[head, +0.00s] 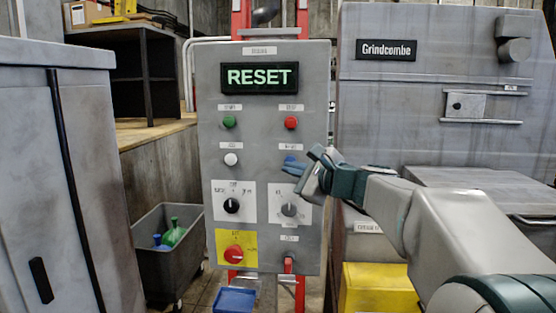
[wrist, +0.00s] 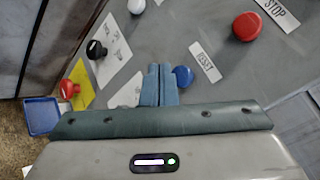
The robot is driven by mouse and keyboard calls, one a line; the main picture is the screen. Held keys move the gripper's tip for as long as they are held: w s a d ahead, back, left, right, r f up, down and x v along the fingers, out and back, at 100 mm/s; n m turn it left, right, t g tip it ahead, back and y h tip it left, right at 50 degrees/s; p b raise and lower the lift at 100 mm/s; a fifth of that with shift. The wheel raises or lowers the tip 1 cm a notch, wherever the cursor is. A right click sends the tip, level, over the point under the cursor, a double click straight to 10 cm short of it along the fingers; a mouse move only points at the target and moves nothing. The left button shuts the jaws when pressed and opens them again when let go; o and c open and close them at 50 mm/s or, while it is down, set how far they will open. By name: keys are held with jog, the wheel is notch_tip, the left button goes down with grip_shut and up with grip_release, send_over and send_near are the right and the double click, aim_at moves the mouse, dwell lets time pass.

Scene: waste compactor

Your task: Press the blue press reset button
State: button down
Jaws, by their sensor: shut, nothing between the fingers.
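The grey control panel (head: 263,180) stands upright with a lit display (head: 260,78) reading RESET. In the wrist view the blue reset button (wrist: 183,76) is a round blue cap beside a label reading RESET (wrist: 205,62). My gripper (wrist: 160,84) is shut and empty, its blue fingers together just left of the button. Whether they touch the button or the panel I cannot tell. In the head view my gripper (head: 291,167) is at the panel's right side, below the label, and I cannot separate the button from the blue fingers there.
A green button (head: 229,122), a red stop button (head: 291,122) and a white button (head: 231,160) surround the area. A grey machine (head: 440,95) stands at right, a cabinet (head: 60,170) at left.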

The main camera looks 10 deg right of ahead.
jog(key=shift+w+d, duration=0.25)
jog(key=shift+w, duration=0.4)
jog(key=shift+w, duration=0.15)
dwell(1.5)
jog(key=shift+w+d, duration=0.15)
jog(key=shift+w, duration=0.1)
jog(key=shift+w+d, duration=0.15)
jog(key=shift+w, duration=0.3)
dwell(0.8)
jog(key=shift+s, duration=0.1)
jog(key=shift+s+a+b, duration=0.3)
jog(key=shift+s+b, duration=0.3)
jog(key=shift+s, duration=0.15)
